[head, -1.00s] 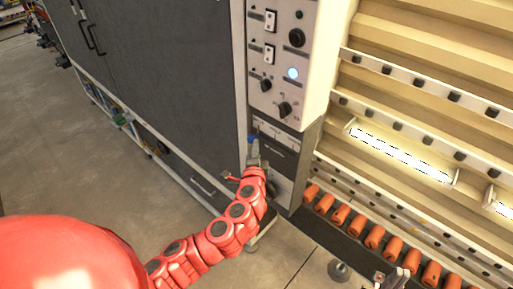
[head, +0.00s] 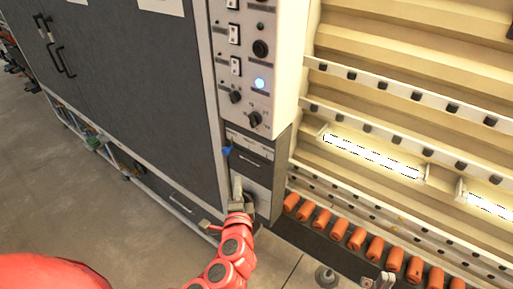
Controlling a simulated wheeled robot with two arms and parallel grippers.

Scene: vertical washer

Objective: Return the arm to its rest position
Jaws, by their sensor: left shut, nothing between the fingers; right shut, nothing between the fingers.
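My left arm is red and comes up from the bottom edge in the head view. Its grey gripper (head: 237,187) is shut and empty, in front of the lower cabinet section (head: 262,155) under the control panel. A small blue part (head: 227,150) shows just above the fingertips, with a gap between them. My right gripper (head: 378,282) shows only as grey fingertips at the bottom edge; it is shut and empty.
The control panel (head: 245,60) has switches, knobs and a lit button (head: 260,83). Dark cabinet doors (head: 130,90) stand left. Orange rollers (head: 338,229) line the washer's lower front at right. The concrete floor (head: 60,190) is open at lower left.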

